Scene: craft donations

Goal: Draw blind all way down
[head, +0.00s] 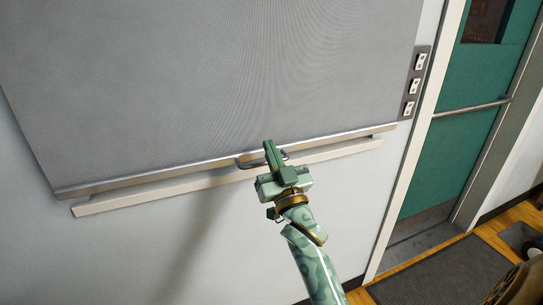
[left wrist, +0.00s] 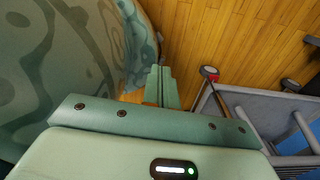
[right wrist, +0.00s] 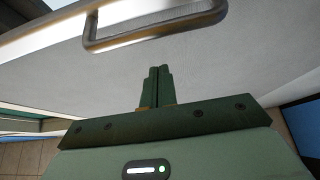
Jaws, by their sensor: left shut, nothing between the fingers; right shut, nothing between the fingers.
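The grey blind (head: 215,70) hangs over the wall, with a metal bottom bar (head: 130,181). The bar sits just above a pale sill strip (head: 110,203), which shows beneath it. A metal loop handle (head: 243,163) is at the bar's middle; it also shows in the right wrist view (right wrist: 150,38). My right gripper (head: 269,148) is shut and empty, overlapping the handle in the head view. In the right wrist view its fingertips (right wrist: 160,72) appear apart from the loop. My left gripper (left wrist: 160,74) is shut and empty, away from the blind, over the wooden floor.
A switch panel (head: 416,84) is on the wall right of the blind. A teal door (head: 462,135) with a push bar stands further right. A dark mat (head: 445,275) lies on the floor. In the left wrist view, a grey cart-like frame (left wrist: 245,115) is at the right.

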